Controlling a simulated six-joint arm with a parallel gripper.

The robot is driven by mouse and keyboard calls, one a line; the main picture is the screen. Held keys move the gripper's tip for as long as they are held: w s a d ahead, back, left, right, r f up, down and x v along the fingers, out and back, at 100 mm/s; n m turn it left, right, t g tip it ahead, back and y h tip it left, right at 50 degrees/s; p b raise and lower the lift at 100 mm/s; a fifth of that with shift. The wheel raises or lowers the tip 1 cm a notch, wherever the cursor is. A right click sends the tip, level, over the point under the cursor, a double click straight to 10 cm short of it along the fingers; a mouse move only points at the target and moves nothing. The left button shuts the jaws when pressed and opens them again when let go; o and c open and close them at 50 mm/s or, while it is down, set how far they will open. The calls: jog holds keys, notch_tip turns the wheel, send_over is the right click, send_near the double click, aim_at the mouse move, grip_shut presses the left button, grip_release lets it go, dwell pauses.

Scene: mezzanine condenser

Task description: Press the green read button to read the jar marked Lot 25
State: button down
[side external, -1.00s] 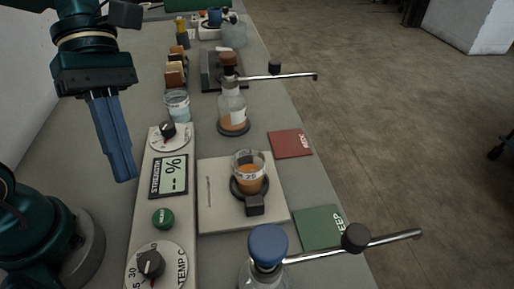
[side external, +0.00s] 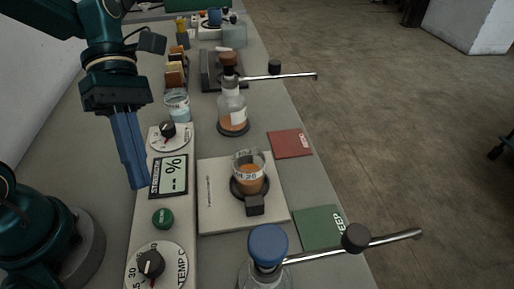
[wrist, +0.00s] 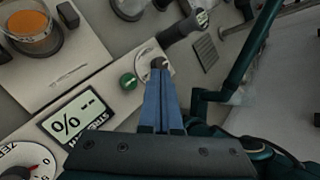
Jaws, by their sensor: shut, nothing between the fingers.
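The green read button (side external: 163,218) sits on the pale control panel between the display and the lower dial. It also shows in the wrist view (wrist: 128,81), just left of my fingertips. The jar (side external: 249,178) with orange contents stands on the round pad of the white plate; its label is partly legible. It shows at the top left of the wrist view (wrist: 31,33). My gripper (side external: 139,185) is shut and empty, pointing down beside the display, above and to the left of the button. In the wrist view its blue fingers (wrist: 159,68) are together. The display (side external: 169,176) shows "--" and "%".
A dial marked TEMP C (side external: 152,265) is below the button, and another dial (side external: 168,132) is above the display. A blue-capped bottle (side external: 268,245) and a brown-stoppered flask (side external: 232,108) have metal rods near them. Red (side external: 290,144) and green (side external: 318,227) mats lie at the right.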

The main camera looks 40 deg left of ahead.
aim_at(161, 221)
jog(key=shift+f, duration=3.35)
jog(key=shift+f, duration=0.1)
jog(key=shift+f, duration=0.3)
jog(key=shift+f, duration=0.65)
jog(key=shift+r, duration=1.1)
jog(key=shift+r, duration=2.5)
